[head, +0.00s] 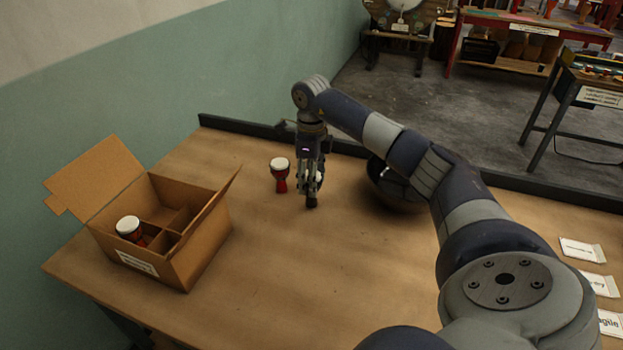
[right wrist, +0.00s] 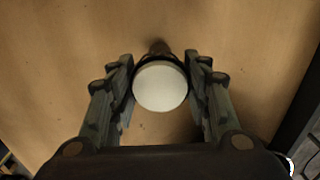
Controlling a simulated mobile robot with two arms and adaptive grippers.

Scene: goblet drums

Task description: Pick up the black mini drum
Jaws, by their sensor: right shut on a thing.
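The black mini drum shows in the right wrist view as a round white head (right wrist: 160,86) with a dark rim, between the two fingers. My right gripper (right wrist: 160,95) is shut on it, one finger at each side. In the head view my right gripper (head: 312,198) points down over the back of the table and hides most of this drum; only a pale bit of its head (head: 319,177) shows. I cannot tell whether the drum still touches the table. My left gripper is not in view.
A red mini drum (head: 280,180) stands just left of my right gripper. An open cardboard box (head: 205,237) with dividers holds another red drum (head: 130,229) at the left. A dark round object (head: 398,196) sits partly behind my right arm. White packets (head: 582,250) lie at the right. The front middle is clear.

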